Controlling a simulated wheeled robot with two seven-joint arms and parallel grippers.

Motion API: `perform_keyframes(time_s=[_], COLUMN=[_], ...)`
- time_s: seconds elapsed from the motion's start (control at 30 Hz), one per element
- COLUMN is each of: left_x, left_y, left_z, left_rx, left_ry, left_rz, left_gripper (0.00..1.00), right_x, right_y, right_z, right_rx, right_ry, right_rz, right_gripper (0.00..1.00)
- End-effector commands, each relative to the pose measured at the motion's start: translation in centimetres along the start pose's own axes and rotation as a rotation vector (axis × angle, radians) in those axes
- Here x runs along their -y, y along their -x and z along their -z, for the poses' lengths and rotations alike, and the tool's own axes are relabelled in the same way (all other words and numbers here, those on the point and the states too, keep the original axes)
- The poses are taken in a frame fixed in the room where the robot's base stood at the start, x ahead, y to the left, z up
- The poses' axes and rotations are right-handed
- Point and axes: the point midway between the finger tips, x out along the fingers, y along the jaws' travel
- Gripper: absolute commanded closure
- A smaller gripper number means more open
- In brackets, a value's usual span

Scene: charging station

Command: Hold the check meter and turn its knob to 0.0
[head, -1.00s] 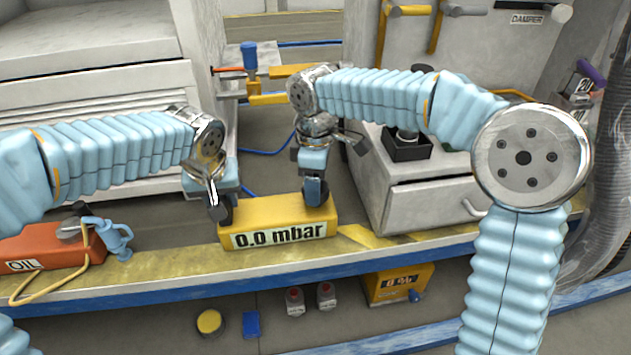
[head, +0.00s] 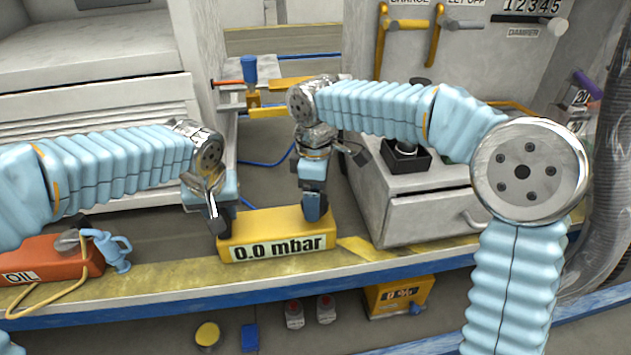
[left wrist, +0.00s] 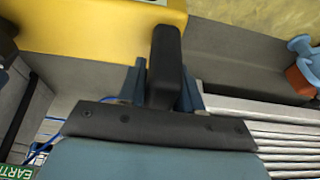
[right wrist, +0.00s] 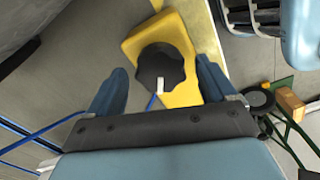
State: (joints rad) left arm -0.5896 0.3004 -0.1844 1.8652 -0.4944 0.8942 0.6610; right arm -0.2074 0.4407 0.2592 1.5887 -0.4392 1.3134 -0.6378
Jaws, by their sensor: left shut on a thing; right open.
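The yellow check meter (head: 275,224) stands on the bench shelf, its front label reading "0.0 mbar". My left gripper (head: 217,222) is shut on the meter at its left end; the left wrist view shows a dark finger against the yellow body (left wrist: 110,18). In the right wrist view the black knob (right wrist: 160,68) with a white pointer mark sits on the yellow meter (right wrist: 180,40). My right gripper (right wrist: 160,90) is open, its blue fingers apart on either side of the knob, not visibly touching it. In the head view the right gripper hides the knob.
A grey cabinet (head: 435,210) stands right of the meter. A second yellow box (head: 398,296) sits below the shelf.

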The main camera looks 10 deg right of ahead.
Motion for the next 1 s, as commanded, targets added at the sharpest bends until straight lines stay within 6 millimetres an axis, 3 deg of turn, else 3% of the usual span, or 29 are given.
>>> perform_keyframes(time_s=[0.5,0.67,0.93,0.97,1.0], left_x=[-0.1,-0.1,-0.1,-0.1,-0.1], left_y=[0.0,0.0,0.0,0.0,0.0], left_z=[0.0,0.0,0.0,0.0,0.0], left_rx=[0.0,0.0,-0.001,0.0,0.0], left_ry=[0.0,0.0,-0.001,-0.001,-0.001], left_rz=[-0.001,-0.001,-0.001,-0.001,-0.001], left_gripper=[0.9,0.9,0.9,0.61,0.55], right_x=[-0.1,0.0,0.0,0.0,0.0], right_y=[10.1,11.4,11.6,11.6,11.6], right_z=[0.1,0.0,0.0,0.0,0.0], right_rx=[-0.002,-0.001,0.0,0.0,0.0], right_ry=[0.0,0.0,0.0,0.0,0.0], right_rz=[-0.002,-0.001,0.0,0.0,0.0], right_gripper=[0.16,0.16,0.16,0.16,0.16])
